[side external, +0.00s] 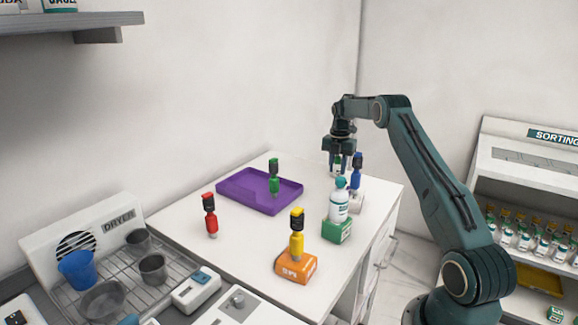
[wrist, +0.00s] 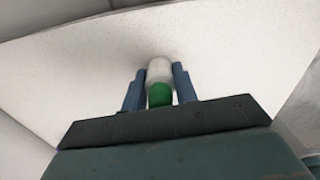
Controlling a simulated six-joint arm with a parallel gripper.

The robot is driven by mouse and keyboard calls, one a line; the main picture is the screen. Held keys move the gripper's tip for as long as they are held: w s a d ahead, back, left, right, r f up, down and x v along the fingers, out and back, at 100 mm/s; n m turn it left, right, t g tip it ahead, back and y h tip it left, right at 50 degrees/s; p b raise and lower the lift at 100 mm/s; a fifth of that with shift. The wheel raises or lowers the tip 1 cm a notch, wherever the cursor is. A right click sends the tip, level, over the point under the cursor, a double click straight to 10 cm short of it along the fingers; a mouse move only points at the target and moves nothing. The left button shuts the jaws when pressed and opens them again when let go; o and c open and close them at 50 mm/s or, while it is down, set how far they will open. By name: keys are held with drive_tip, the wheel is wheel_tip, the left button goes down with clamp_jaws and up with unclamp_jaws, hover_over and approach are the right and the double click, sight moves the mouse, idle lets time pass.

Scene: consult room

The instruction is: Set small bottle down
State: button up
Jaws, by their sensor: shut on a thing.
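My gripper (side external: 338,158) is over the far right part of the white table (side external: 240,240), pointing down. It is shut on a small bottle (side external: 338,170) with a white body and a green top. In the wrist view the bottle (wrist: 159,72) sits between the two blue fingers (wrist: 158,88), with its green top nearest the camera. The table's pale surface lies beyond it. I cannot tell whether its base touches the table.
Near my gripper stand a blue-topped item (side external: 357,170) and a white bottle (side external: 339,205) on a green box (side external: 337,230). A purple tray (side external: 235,195) holds a green item (side external: 274,178). Red (side external: 210,215) and yellow (side external: 297,235) items stand nearer; the yellow one is on an orange box (side external: 296,268).

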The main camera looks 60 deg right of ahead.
drive_tip(key=shift+f, duration=0.15)
drive_tip(key=o, duration=1)
drive_tip(key=shift+c, duration=0.2)
wheel_tip(320, 180, up, 12)
drive_tip(key=shift+f, duration=0.1)
drive_tip(key=shift+r, duration=0.3)
idle(0.3)
